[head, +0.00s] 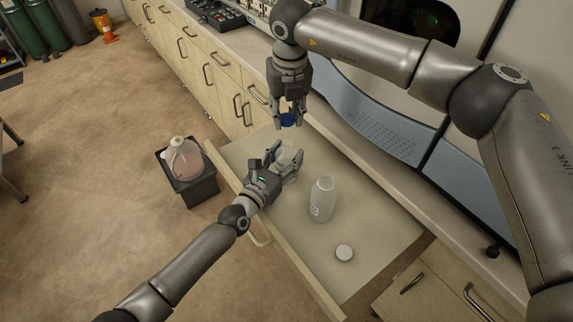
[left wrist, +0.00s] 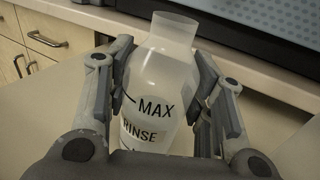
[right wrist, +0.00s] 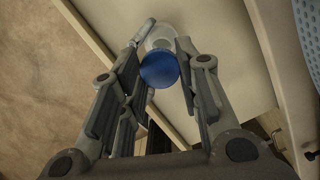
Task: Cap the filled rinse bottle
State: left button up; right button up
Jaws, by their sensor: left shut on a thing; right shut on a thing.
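The rinse bottle (left wrist: 160,80) is translucent, with MAX and RINSE markings and an open, bare neck in the left wrist view. My left gripper (head: 284,163) is shut around its sides and holds it upright over the open drawer. The bottle also shows faintly in the right wrist view (right wrist: 161,36). A blue cap (right wrist: 160,70) is between the fingertips of my right gripper (head: 289,121), which is shut on it. In the head view the cap (head: 287,120) is above the bottle and apart from it.
A jug (head: 184,161) sits in a dark bin (head: 196,190) on the floor to the left. The counter edge (head: 345,135) and the grey-blue instrument (head: 375,122) are on the right.

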pick_arm(q)
jog(key=c, duration=0.4)
pick_arm(e)
jog(key=shift+f, duration=2.5)
jog(key=shift+f, duration=0.9)
jog(key=shift+f, duration=0.5)
